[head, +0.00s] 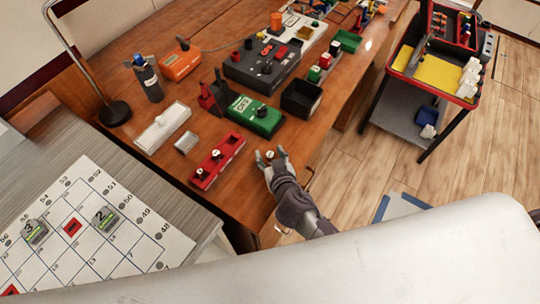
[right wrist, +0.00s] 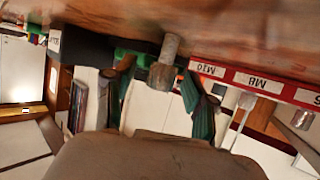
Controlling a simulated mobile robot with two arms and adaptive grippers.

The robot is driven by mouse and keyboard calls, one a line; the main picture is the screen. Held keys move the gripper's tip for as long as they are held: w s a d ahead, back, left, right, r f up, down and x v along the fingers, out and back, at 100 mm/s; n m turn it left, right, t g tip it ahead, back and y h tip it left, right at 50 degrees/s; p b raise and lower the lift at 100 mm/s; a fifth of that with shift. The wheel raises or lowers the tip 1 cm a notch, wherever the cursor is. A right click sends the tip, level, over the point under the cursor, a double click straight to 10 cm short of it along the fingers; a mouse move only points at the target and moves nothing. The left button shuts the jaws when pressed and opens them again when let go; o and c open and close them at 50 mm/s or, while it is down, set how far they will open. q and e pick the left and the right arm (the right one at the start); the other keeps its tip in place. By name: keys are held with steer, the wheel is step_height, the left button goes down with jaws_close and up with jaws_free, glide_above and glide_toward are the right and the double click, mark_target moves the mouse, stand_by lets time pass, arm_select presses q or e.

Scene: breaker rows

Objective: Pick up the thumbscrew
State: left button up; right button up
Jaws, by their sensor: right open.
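The thumbscrew (head: 270,154) is a small metal piece standing on the wooden table near its front edge. In the right wrist view the picture is upside down, and the thumbscrew (right wrist: 164,64) shows as a grey stepped cylinder hanging from the tabletop. My right gripper (head: 267,159) is open at the thumbscrew. In the right wrist view its two fingers (right wrist: 156,88) have green pads and lie on either side of the thumbscrew, with gaps visible. My left gripper is not in view.
A red rack (head: 217,160) with black knobs lies left of the gripper; its M10 and M8 labels show in the right wrist view (right wrist: 240,78). A green device (head: 254,115) and a black bin (head: 301,98) stand behind. The red cart (head: 437,75) stands at right.

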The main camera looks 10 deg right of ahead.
steer(key=shift+w+f, duration=0.1)
steer(key=shift+w, duration=0.05)
jaws_close()
stand_by(0.4)
